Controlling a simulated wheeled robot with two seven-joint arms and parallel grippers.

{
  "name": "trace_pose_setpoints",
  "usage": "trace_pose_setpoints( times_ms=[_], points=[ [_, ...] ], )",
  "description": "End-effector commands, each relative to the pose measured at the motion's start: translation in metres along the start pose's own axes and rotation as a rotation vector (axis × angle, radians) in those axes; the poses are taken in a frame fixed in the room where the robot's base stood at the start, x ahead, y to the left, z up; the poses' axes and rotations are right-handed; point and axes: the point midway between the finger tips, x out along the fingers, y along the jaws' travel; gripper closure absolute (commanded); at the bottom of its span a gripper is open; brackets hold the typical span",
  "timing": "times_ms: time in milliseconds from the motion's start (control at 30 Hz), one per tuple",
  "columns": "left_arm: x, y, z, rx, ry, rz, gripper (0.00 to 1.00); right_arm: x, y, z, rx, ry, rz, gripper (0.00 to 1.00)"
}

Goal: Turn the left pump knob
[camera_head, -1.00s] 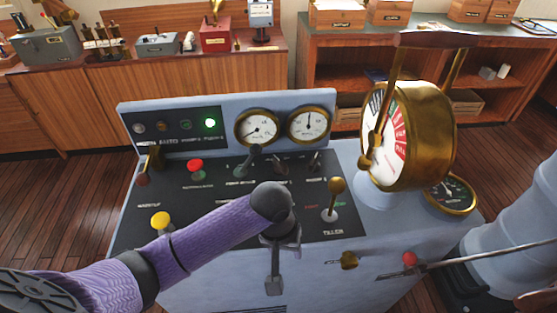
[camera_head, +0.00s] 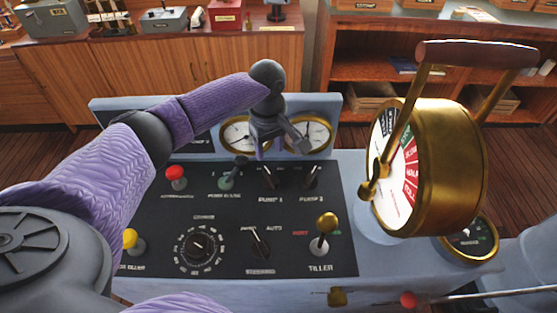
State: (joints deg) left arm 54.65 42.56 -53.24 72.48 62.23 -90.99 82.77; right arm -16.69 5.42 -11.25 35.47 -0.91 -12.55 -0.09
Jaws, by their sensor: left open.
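The left pump knob (camera_head: 268,178) is a small dark switch on the black panel, above the label PUMP 1. A similar knob (camera_head: 311,178) stands to its right above PUMP 2. My left gripper (camera_head: 270,150) is open and empty, hanging in front of the two brass-rimmed gauges, just above and behind the left pump knob in the picture. It looks apart from the knob, but the exact gap is hard to tell. My left arm crosses from the left and hides the panel's upper left part. My right gripper is not in view.
A red button (camera_head: 176,174) and a dark green-based lever (camera_head: 236,170) stand left of the knob. A brass tiller lever (camera_head: 326,228) is nearer. A large brass telegraph (camera_head: 440,165) rises at the right. A rotary dial (camera_head: 199,246) and selector (camera_head: 260,241) lie in front.

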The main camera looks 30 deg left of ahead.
Motion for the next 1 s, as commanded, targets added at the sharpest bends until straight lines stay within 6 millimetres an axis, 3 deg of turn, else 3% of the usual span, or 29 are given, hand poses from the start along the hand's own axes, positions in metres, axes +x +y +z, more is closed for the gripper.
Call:
trace_pose_setpoints(
  times_ms=[100, 300, 433, 667, 933, 1000],
  points=[
    [0.035, -0.001, 0.001, 0.001, -0.001, -0.005, 0.46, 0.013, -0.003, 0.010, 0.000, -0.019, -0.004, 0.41],
    [0.076, -0.001, 0.001, 0.002, 0.000, -0.003, 0.46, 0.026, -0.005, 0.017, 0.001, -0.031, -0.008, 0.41],
    [0.086, -0.001, 0.000, 0.003, 0.001, -0.002, 0.46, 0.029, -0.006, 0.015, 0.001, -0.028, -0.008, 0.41],
    [0.086, 0.000, 0.001, 0.004, 0.001, -0.001, 0.46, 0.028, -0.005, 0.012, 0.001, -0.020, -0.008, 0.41],
    [0.085, 0.000, 0.001, 0.004, 0.001, -0.001, 0.99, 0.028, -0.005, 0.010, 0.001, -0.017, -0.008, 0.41],
    [0.085, 0.000, 0.001, 0.004, 0.001, -0.001, 1.00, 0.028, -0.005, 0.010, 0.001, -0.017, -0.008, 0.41]
  ],
)
